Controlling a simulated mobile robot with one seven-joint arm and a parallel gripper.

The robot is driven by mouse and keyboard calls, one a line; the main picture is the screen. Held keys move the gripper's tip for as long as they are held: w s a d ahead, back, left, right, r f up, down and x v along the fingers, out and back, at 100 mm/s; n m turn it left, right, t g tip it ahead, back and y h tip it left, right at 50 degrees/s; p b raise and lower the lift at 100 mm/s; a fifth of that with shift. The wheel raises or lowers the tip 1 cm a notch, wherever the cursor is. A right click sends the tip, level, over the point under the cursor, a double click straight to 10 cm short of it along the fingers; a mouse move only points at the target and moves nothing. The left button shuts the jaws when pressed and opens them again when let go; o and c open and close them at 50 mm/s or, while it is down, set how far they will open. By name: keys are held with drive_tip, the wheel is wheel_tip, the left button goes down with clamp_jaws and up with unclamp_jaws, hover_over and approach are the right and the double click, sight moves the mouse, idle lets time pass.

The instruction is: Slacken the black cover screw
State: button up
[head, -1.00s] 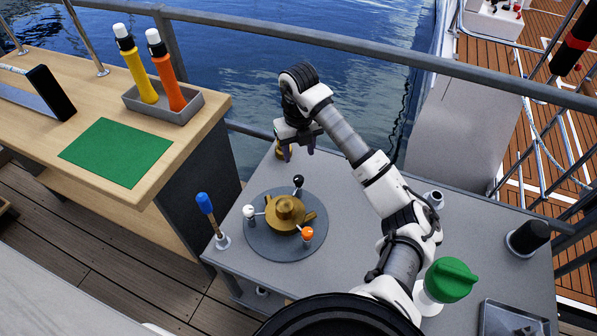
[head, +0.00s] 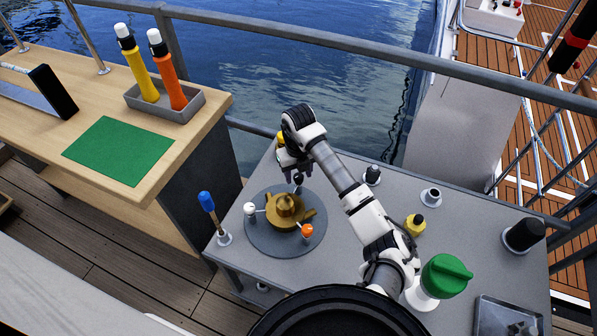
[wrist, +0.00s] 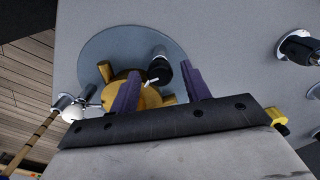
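The black cover screw (head: 298,180) has a round black head and stands at the far edge of a brass fitting (head: 285,207) on a round grey plate (head: 262,243). In the wrist view the black screw (wrist: 161,72) shows between my two purple fingers, apart from both as far as I can see. My gripper (wrist: 163,75) is open and empty; in the head view it (head: 296,173) is right at the black screw, partly hiding it. A white-headed screw (head: 250,209) and an orange-headed screw (head: 307,231) sit around the same fitting.
A blue-handled tool (head: 207,205) stands at the table's left corner. A yellow knob (head: 414,225), a black-topped fitting (head: 372,175), a green-capped bottle (head: 446,277) and a black cylinder (head: 524,236) stand on the right. A railing runs behind the grey table.

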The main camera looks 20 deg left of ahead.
drive_tip(key=c, duration=0.8)
